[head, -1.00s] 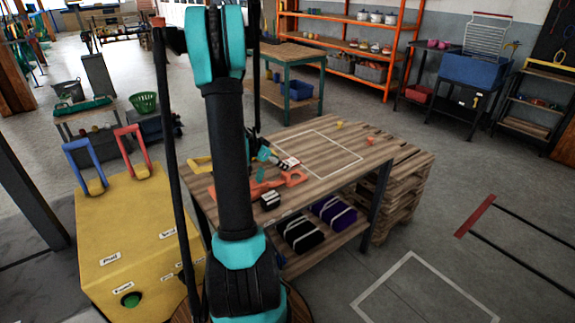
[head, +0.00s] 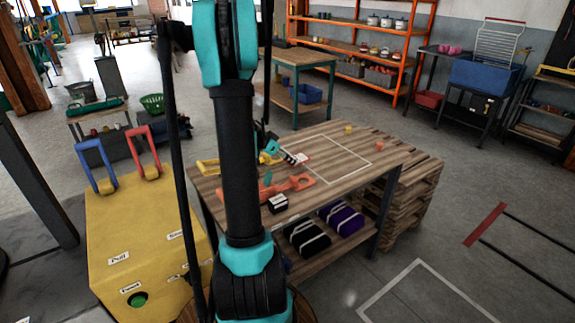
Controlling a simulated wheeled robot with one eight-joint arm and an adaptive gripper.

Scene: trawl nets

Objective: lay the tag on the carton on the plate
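My gripper (head: 293,157), teal and black, is over the far left part of the wooden worktable (head: 340,158). It is small in view, and my arm hides part of the area around it. A small pale piece with a reddish edge (head: 303,158) shows at its fingertips; I cannot tell whether it is held or lies behind them. A small black box with a white top (head: 278,202), perhaps the carton, stands near the table's front edge. An orange flat piece (head: 298,183) lies between the box and the gripper. I cannot surely pick out the tag or the plate.
A pale outlined square (head: 352,162) on the table is mostly clear. Two small yellow and orange pieces (head: 349,129) stand beyond it. Dark bags (head: 305,238) sit on the lower shelf. A yellow cabinet (head: 140,235) stands at left, stacked pallets (head: 408,195) at right.

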